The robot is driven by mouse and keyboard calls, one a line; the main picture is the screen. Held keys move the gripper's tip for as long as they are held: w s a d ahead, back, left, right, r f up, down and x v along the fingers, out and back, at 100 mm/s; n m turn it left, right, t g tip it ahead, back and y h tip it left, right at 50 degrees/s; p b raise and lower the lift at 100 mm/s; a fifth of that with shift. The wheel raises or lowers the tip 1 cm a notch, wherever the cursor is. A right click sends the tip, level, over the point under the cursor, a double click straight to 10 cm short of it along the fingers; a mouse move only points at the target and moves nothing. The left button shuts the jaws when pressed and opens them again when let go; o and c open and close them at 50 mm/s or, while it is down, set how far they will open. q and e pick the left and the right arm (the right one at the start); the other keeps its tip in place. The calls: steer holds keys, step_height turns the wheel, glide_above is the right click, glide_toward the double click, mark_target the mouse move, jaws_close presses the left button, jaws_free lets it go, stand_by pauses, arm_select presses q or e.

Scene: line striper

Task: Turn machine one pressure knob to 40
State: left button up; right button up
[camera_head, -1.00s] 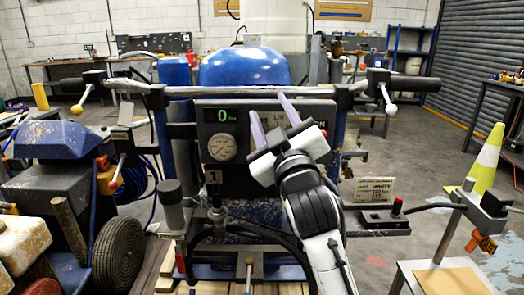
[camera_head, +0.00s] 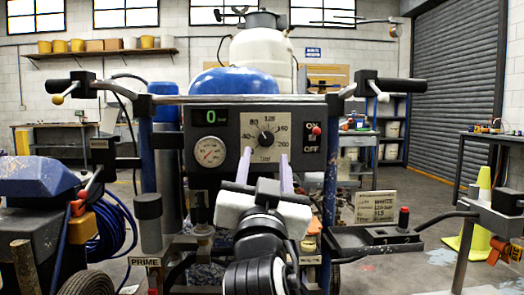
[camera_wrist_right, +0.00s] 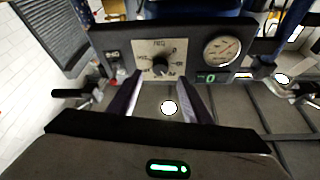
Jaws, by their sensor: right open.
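The pressure knob (camera_head: 266,138) is a small dark knob at the centre of a pale square dial (camera_head: 247,127) marked from 40 to 200. In the right wrist view the knob (camera_wrist_right: 160,65) appears upside down, just beyond the fingers. I cannot clearly tell where its pointer stands. A green digital display (camera_head: 210,116) reads 0, above a round gauge (camera_head: 210,151). My right gripper (camera_head: 264,165) is open and empty. Its pale fingers reach up towards the lower part of the dial, apart from the knob. In the right wrist view the gripper (camera_wrist_right: 163,95) is open. My left gripper is not in view.
An ON/OFF switch (camera_head: 316,131) sits right of the dial. A handlebar (camera_head: 240,99) crosses above the panel. Another blue-topped machine (camera_head: 40,174) stands at the left.

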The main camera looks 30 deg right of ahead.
mark_target(266, 141)
steer(key=x, duration=0.6)
steer(key=shift+w+d+r, duration=0.1)
steer(key=shift+w+d, duration=0.1)
steer(key=shift+w, duration=0.1)
steer(key=c, duration=1.1)
